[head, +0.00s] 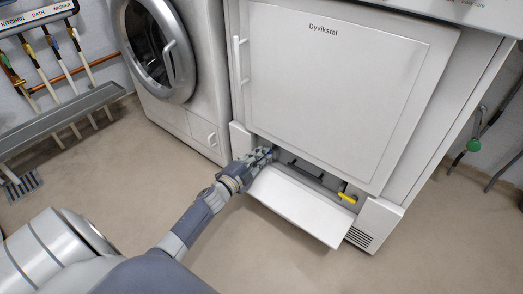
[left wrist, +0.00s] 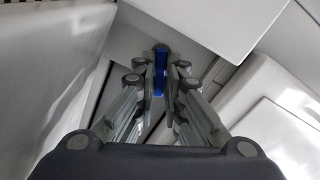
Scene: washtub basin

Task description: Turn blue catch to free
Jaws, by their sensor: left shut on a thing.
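The blue catch (left wrist: 160,70) shows in the left wrist view as a narrow blue piece between my left gripper's fingers. My left gripper (left wrist: 161,88) is shut on it, with one finger on each side. In the head view my left gripper (head: 262,156) reaches into the left end of the low opening under the white Dyvikstal door (head: 335,90). There the gripper hides most of the catch. A white flap (head: 298,206) hangs open below the opening. My right gripper is not in view.
A yellow handle (head: 347,198) sits at the right end of the opening, near a vent grille (head: 359,237). A washing machine (head: 170,70) stands to the left. A grey trough (head: 60,122) runs along the left wall. The floor in front is clear.

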